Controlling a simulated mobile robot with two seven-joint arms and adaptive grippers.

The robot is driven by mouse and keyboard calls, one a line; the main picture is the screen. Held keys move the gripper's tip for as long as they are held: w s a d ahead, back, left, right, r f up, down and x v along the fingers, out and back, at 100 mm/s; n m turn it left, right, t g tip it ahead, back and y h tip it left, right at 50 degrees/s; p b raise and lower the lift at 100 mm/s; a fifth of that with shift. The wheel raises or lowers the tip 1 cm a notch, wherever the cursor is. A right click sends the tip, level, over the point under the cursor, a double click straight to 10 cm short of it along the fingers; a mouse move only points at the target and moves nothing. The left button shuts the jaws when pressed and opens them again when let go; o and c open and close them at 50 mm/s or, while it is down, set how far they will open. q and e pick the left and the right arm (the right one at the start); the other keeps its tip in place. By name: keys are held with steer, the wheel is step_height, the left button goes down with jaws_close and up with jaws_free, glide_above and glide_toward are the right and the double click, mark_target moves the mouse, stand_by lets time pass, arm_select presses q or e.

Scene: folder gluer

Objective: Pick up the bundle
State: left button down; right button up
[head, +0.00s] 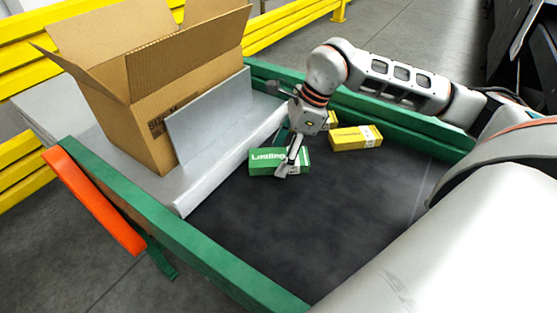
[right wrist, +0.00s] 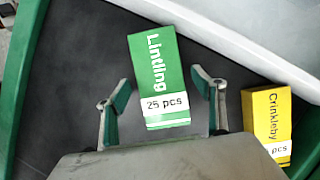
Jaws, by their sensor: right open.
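A green bundle marked "Lintling" (head: 264,162) lies flat on the dark belt, close to the metal ledge. In the right wrist view the green bundle (right wrist: 160,75) also shows a white band reading "25 pcs". My right gripper (right wrist: 162,92) is open, with one finger on each side of the bundle and a gap at both. In the head view the right gripper (head: 287,158) is over the bundle and hides part of its right end. My left gripper is not in view.
A yellow "Crinkleby" bundle (head: 357,138) lies to the right of the green one; more yellow shows just behind it. An open cardboard box (head: 130,100) stands on the grey table behind an upright metal plate (head: 210,115). Green rails (head: 190,235) border the belt, whose front is clear.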

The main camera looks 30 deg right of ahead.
steer(key=c, duration=1.3)
